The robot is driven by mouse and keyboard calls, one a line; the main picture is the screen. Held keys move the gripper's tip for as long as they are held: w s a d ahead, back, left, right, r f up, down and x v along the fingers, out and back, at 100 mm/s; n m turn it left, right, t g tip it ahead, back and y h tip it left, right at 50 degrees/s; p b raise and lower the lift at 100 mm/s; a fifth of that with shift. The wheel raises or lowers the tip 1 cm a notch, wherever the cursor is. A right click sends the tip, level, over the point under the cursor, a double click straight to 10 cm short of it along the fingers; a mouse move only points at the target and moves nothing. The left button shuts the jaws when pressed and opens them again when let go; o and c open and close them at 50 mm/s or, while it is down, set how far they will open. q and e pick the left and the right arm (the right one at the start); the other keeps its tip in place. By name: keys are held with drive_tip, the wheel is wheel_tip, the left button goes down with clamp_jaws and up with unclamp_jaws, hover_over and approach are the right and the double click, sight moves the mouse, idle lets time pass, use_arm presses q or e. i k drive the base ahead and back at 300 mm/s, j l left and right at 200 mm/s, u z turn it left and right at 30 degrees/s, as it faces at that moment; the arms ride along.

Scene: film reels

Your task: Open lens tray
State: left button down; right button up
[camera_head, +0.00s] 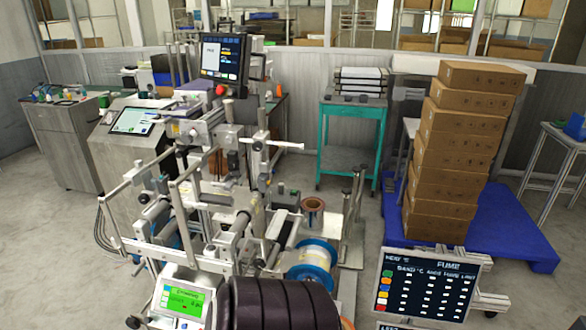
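I cannot make out a lens tray in the head view. The large reel machine (215,215) with white and grey rails, rollers and posts fills the middle and lower left. A white-and-blue spool (312,262) and a smaller copper-coloured spool (313,205) sit on its right side. A row of dark rolls (275,305) is cut off by the bottom edge. Neither of my grippers shows in this view.
A stack of cardboard boxes (458,150) stands on a blue pallet (510,225) at right. A teal cart (347,160) stands behind the machine. A dark display panel (425,285) is at lower right. Grey floor (45,250) is free at left.

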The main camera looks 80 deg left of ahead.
sight(229, 184)
drive_tip(key=u, duration=3.05)
